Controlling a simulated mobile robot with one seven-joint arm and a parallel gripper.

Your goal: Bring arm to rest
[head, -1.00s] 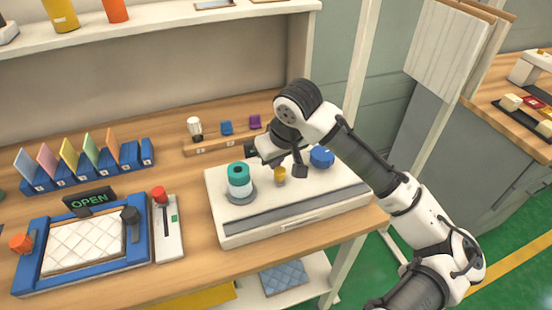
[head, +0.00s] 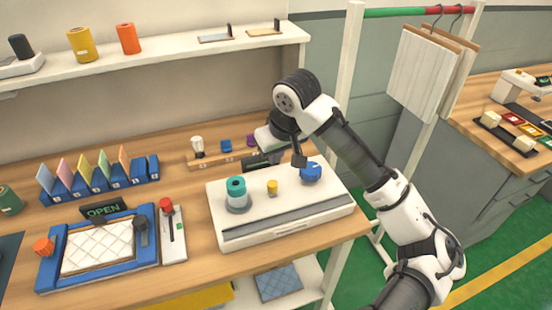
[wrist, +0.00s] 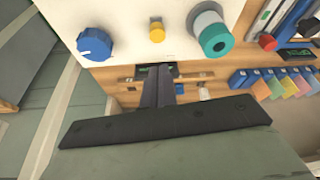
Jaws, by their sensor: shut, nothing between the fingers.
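My arm reaches in from the lower right of the head view, bends at a raised black-and-white joint and hangs over the back of a white control box (head: 290,218). My gripper shows in the wrist view (wrist: 162,82), its two dark fingers shut together and empty. In that view the fingers point towards the box's back edge. The box carries a blue knob (head: 311,172), a yellow button (head: 272,187) and a teal-topped dial (head: 237,192). I see no contact with them.
A blue-framed tray with a quilted white pad (head: 97,247), an OPEN sign (head: 103,210) and a red-knobbed lever (head: 166,206) stand left. Coloured cards (head: 84,168) stand behind. A shelf (head: 200,53) runs above; hanging boards (head: 424,70) are right.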

